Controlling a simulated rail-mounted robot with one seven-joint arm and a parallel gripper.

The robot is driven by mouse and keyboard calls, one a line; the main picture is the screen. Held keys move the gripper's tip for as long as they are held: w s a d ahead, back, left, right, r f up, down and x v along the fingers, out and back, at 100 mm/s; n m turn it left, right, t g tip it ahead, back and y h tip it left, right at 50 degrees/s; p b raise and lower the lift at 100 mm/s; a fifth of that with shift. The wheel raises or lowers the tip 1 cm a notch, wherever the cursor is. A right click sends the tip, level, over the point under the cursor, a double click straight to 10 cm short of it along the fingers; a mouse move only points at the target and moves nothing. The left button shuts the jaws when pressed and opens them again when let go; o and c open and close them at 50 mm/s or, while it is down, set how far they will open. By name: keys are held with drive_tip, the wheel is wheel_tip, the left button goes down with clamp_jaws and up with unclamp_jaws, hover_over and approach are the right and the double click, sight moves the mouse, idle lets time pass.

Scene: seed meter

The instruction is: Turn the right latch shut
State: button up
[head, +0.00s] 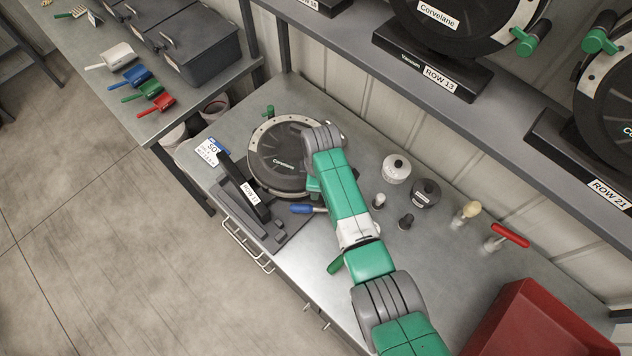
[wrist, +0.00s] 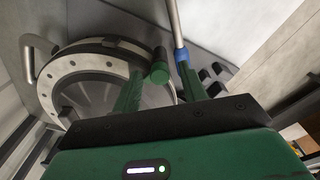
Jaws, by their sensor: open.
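The seed meter has a round dark cover (head: 275,165) with a pale metal rim and lies on the bench. A green latch (head: 268,111) shows at its upper left edge. My arm covers the right side of the meter in the head view, hiding the latch there. In the wrist view, a green latch knob (wrist: 159,72) stands at the edge of the round meter (wrist: 88,88). My gripper (wrist: 160,78) is open, with one green finger on each side of the knob. I cannot tell whether either finger touches it.
The ROW 17 stand (head: 236,190) is at left. Small weights or jars (head: 397,169) stand at right. A red bin (head: 540,325) fills the lower right.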

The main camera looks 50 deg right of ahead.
drive_tip(key=r, duration=0.7)
drive_tip(key=shift+s+d+r, duration=0.1)
drive_tip(key=shift+s+r, duration=0.15)
drive_tip(key=shift+r, duration=0.15)
